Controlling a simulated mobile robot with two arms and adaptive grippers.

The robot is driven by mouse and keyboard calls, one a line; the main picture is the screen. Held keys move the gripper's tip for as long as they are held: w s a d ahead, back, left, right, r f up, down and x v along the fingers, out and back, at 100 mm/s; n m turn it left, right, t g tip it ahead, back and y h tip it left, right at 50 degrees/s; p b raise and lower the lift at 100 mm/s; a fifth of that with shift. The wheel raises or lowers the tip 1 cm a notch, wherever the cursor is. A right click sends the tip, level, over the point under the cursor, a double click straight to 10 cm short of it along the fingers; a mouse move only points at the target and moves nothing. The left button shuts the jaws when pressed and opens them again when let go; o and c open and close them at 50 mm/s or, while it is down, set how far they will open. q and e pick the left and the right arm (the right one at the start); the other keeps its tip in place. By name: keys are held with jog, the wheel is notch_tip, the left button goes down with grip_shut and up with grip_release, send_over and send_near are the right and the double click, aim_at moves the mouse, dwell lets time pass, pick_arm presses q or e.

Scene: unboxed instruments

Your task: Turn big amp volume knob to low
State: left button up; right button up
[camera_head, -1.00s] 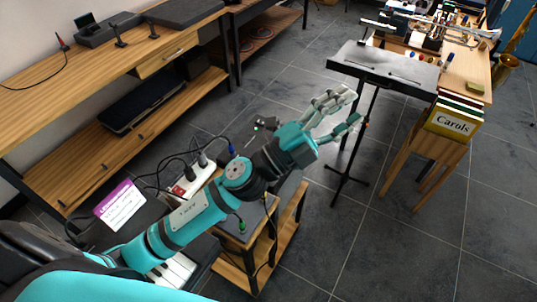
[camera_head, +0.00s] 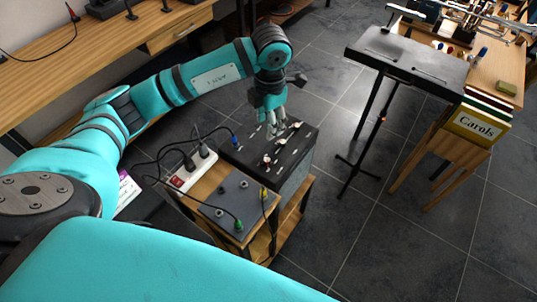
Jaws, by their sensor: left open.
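The big amp (camera_head: 300,165) is a dark box on a low wooden stand, left of the music stand. Its top panel carries a row of small knobs, some with pale or red parts, including a knob (camera_head: 266,161) near the front. Which one is the volume knob is too small to tell. My left gripper (camera_head: 273,128) is open and points down over the far part of the panel. Its fingers hide part of the panel, and I cannot tell whether they touch a knob. My right gripper is not in view.
A grey pedal-like box (camera_head: 228,202) with cables and a white power strip (camera_head: 190,172) sit in front of the amp. A black music stand (camera_head: 405,62) and a Carols book (camera_head: 476,125) are at right. A wooden desk (camera_head: 100,62) is at upper left.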

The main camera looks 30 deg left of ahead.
aim_at(267, 160)
pick_arm(q)
jog(key=f+p, duration=0.1)
jog(key=f, duration=0.7)
jog(key=f+p, duration=0.2)
jog(key=f, duration=0.6)
jog(key=shift+w+a+f, duration=0.1)
jog(key=shift+a+f, duration=0.1)
jog(key=shift+f, duration=0.05)
jog(key=shift+c, duration=0.2)
grip_shut()
